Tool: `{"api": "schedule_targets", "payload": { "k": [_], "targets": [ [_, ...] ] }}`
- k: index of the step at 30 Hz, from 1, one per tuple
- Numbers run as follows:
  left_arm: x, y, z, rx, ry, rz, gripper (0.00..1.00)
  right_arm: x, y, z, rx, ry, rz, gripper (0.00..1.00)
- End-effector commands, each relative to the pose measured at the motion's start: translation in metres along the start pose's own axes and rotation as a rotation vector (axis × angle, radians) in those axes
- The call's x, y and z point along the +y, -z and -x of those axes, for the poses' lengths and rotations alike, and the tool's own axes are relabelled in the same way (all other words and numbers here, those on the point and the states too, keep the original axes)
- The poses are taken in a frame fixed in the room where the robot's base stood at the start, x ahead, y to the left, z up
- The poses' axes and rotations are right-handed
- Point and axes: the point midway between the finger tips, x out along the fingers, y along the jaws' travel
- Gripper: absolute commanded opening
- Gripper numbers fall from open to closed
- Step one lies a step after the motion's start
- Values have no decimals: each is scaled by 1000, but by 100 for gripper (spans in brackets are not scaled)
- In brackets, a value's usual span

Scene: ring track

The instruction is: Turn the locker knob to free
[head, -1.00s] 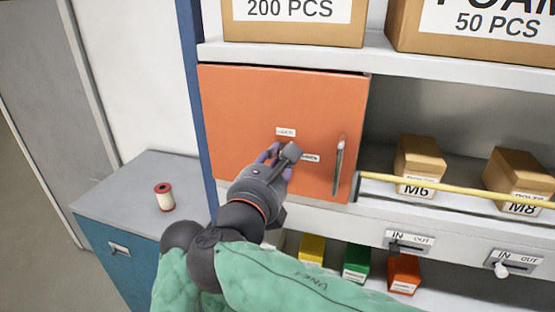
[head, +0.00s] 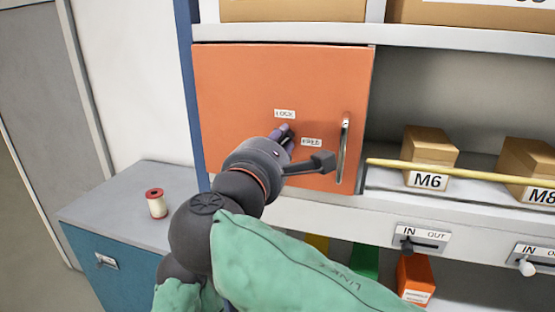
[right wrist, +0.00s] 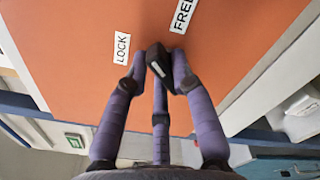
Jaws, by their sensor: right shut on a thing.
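The orange locker door (head: 235,100) is closed in the shelf unit, with a LOCK label (head: 285,114) and a FREE label (head: 311,142). My right gripper (head: 284,133) is at the door near these labels and mostly hides the knob in the head view. In the right wrist view, its purple fingers (right wrist: 158,72) are shut around the black knob (right wrist: 157,58). There the LOCK label (right wrist: 122,48) lies left of the knob and the FREE label (right wrist: 184,14) lies above right. Exactly where the knob points is hard to tell. My left gripper is out of view.
A metal handle (head: 343,148) stands out at the door's right side. A yellow bar (head: 470,173) crosses the bay holding the M6 box (head: 428,155). IN/OUT sliders (head: 423,240) sit below. A thread spool (head: 156,203) stands on the grey cabinet top (head: 110,195).

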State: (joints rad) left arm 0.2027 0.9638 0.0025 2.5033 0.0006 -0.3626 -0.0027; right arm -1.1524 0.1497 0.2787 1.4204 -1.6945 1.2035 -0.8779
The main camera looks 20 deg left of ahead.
Motion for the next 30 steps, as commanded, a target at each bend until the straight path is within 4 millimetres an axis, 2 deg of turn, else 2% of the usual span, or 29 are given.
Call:
{"api": "schedule_targets", "payload": {
  "k": [1,15,30],
  "targets": [
    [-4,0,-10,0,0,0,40,-3,3,0,-1,0,-47,0],
    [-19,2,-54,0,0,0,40,-6,1,0,-1,0,-487,0],
    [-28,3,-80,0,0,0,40,-6,-1,0,0,1,-794,0]
  ]
}}
